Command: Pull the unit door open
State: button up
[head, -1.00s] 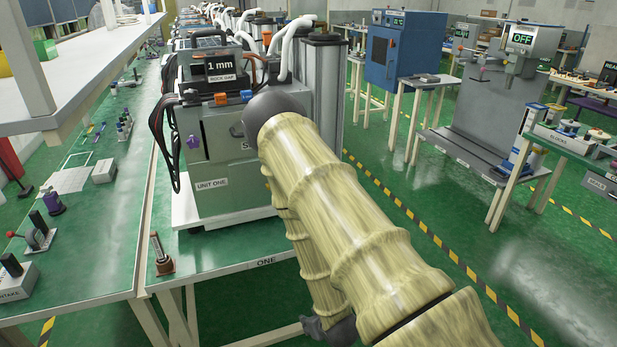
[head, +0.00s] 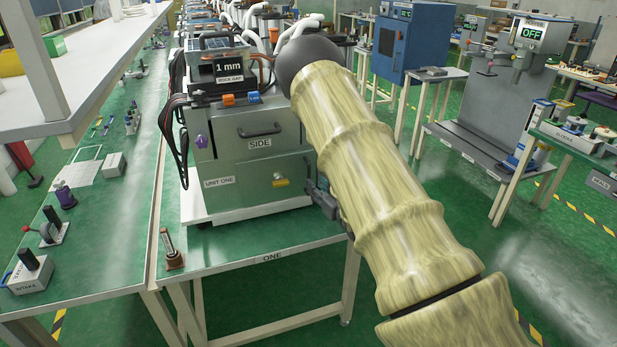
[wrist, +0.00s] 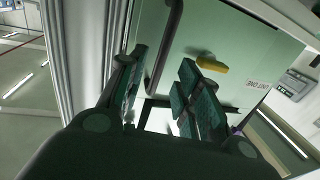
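The unit (head: 207,200) is a grey-green cabinet on a white base on the table. Its lower front panel (head: 240,197), the apparent door, bears a "UNIT ONE" label and a yellow latch (head: 280,182). It looks closed. My gripper (head: 321,195) is at the panel's right edge, partly hidden by my arm. In the wrist view the gripper (wrist: 160,92) is open, with its fingers apart. A dark bar handle (wrist: 165,50) on the panel reaches down toward the gap between them; contact cannot be told. The yellow latch (wrist: 212,64) is beyond the right finger.
Above the panel is a "SIDE" drawer (head: 238,150) with its own dark handle. Black cables hang at the unit's left. A small upright device (head: 171,250) stands on the table (head: 215,262) at front left. The floor (head: 440,235) to the right is open.

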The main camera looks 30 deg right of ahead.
jog(key=shift+w+d+p, duration=0.1)
jog(key=shift+w+p, duration=0.55)
jog(key=shift+w, duration=2.35)
jog(key=shift+c, duration=0.2)
grip_shut()
